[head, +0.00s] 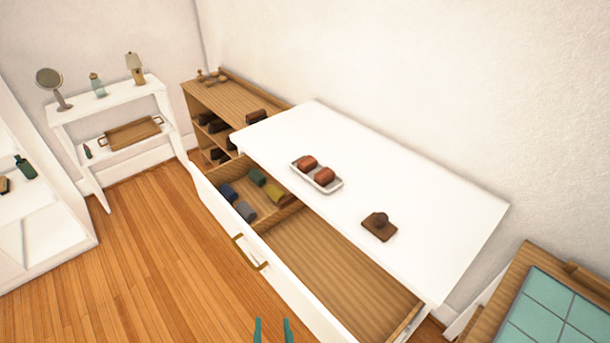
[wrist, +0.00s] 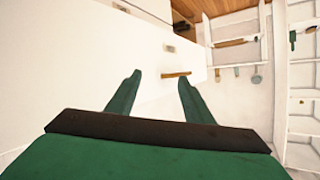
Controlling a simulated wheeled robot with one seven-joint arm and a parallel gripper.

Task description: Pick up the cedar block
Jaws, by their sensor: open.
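No thing is plainly marked as the cedar block. A dark brown piece with a rounded knob on top (head: 379,227) lies on the white dresser top (head: 440,215). Two reddish-brown rounded blocks (head: 307,163) sit in a small white tray (head: 338,186) farther back on the same top; I cannot tell which of these is cedar. My gripper (head: 273,331) shows at the bottom edge of the head view, in front of the dresser and apart from these pieces. In the wrist view its green fingers (wrist: 160,79) are spread with nothing held between them.
The dresser's drawer (head: 335,268) is pulled out, with several rolled cloths (head: 257,177) in its far end. A wooden shelf (head: 232,96) with dark shoes stands behind. A green-tiled wooden table (head: 540,310) is at right. Wood floor (head: 150,240) is open at left.

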